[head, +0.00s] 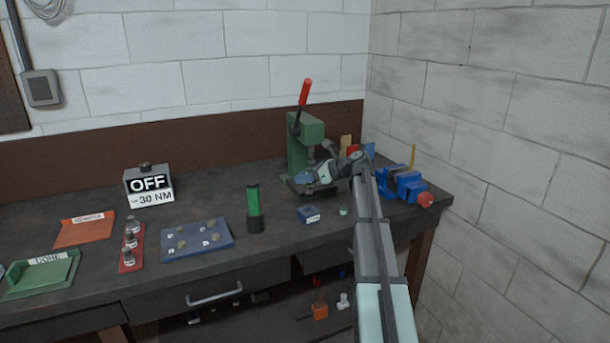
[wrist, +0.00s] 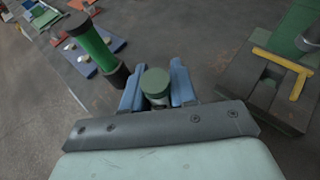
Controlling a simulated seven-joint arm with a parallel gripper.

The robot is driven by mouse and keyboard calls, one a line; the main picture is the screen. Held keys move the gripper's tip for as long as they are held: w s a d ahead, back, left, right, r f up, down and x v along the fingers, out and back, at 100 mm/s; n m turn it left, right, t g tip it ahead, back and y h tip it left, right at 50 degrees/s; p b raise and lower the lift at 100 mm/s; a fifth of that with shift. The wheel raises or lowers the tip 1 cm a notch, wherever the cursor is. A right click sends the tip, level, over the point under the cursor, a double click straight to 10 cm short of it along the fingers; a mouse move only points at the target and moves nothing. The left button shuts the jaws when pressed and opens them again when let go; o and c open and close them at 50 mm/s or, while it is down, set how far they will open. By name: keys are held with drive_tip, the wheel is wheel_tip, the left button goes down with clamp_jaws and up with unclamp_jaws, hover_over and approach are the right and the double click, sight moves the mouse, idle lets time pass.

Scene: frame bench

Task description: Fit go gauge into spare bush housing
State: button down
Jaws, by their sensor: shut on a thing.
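My gripper (head: 303,178) is in front of the green press in the head view, with its fingers pointing left. In the wrist view its two blue fingers (wrist: 157,88) are shut on a short round piece with a dark green top and a grey lower part, which looks like the go gauge (wrist: 155,80). Its lower end is hidden. A small blue block with a white label (head: 309,214), perhaps the spare bush housing, sits on the bench below the gripper in the head view. The label is too small to read. I cannot make out this block in the wrist view.
The green press (head: 305,135) with a red lever stands behind; its base also shows in the wrist view (wrist: 265,95). A green and black cylinder (head: 254,210) stands left. A blue tray (head: 180,247) lies further left, a blue vise (head: 400,184) right. A small green disc (head: 343,211) lies near the block.

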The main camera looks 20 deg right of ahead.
drive_tip(key=shift+f, duration=0.15)
drive_tip(key=shift+f, duration=2.8)
drive_tip(key=shift+f, duration=1.05)
drive_tip(key=c, duration=0.8)
unclamp_jaws()
drive_tip(key=v, duration=1.3)
drive_tip(key=shift+s+d+r, duration=0.2)
drive_tip(key=shift+s+d, duration=0.05)
